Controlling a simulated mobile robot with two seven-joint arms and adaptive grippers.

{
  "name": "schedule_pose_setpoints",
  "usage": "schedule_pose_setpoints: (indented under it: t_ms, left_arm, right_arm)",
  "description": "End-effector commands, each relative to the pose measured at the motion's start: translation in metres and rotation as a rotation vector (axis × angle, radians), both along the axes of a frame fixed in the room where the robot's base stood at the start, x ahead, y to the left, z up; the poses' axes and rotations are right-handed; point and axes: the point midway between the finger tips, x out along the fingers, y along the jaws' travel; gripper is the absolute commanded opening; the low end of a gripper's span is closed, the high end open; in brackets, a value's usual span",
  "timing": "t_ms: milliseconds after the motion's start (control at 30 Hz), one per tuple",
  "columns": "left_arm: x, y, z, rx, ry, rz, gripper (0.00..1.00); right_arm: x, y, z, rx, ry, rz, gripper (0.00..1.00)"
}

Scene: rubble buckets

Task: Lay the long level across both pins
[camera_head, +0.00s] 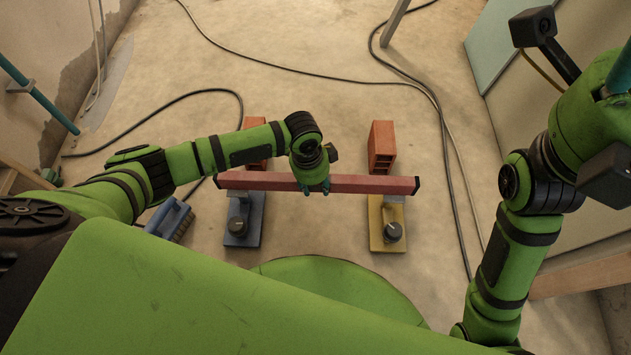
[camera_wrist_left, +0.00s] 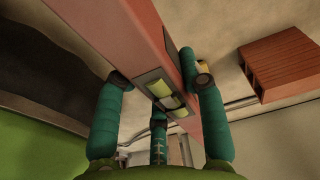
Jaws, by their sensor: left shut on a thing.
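The long red level (camera_head: 365,184) lies left to right in the head view, with black end caps. My left gripper (camera_head: 316,189) is shut on it near its middle. In the left wrist view the teal fingers (camera_wrist_left: 158,98) sit around the level (camera_wrist_left: 124,38), beside its yellow-green vial. A blue stand (camera_head: 243,222) is under the level's left part and a yellow stand (camera_head: 385,222) under its right part, each with a dark knob. The pins cannot be made out clearly, and whether the level touches the stands cannot be told.
A hollow red brick (camera_head: 382,146) stands behind the level at right. Another brick (camera_head: 256,163) is partly hidden by my left arm. A blue-backed brush (camera_head: 170,218) lies left of the blue stand. Black cables (camera_head: 300,72) cross the floor behind.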

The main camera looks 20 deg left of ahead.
Motion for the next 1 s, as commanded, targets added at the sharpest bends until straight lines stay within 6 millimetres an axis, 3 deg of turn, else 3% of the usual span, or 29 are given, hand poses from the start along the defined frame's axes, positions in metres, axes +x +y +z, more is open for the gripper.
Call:
schedule_pose_setpoints:
  t_ms: [67,100,167,600,767,1000]
  left_arm:
    - [0.0,-0.001,-0.001,-0.003,-0.001,-0.001,0.0]
    - [0.0,-0.001,-0.001,-0.004,-0.001,-0.001,0.44]
    - [0.0,-0.001,-0.001,-0.003,-0.002,-0.002,0.67]
    - [0.0,0.001,0.004,-0.001,0.0,0.0,0.67]
    - [0.0,0.004,0.03,-0.003,-0.004,-0.002,0.67]
    - [-0.002,0.009,0.081,-0.003,-0.004,-0.001,0.67]
  right_arm:
    - [0.0,0.0,0.001,0.0,0.0,0.0,0.62]
    - [0.0,0.0,0.001,0.0,0.0,0.0,0.62]
    - [0.0,0.0,0.001,0.0,0.0,0.0,0.62]
    - [0.0,0.0,0.0,-0.002,0.003,0.0,0.62]
    - [0.0,0.0,0.0,-0.002,0.002,0.0,0.62]
    - [0.0,0.0,0.001,0.0,0.001,0.0,0.62]
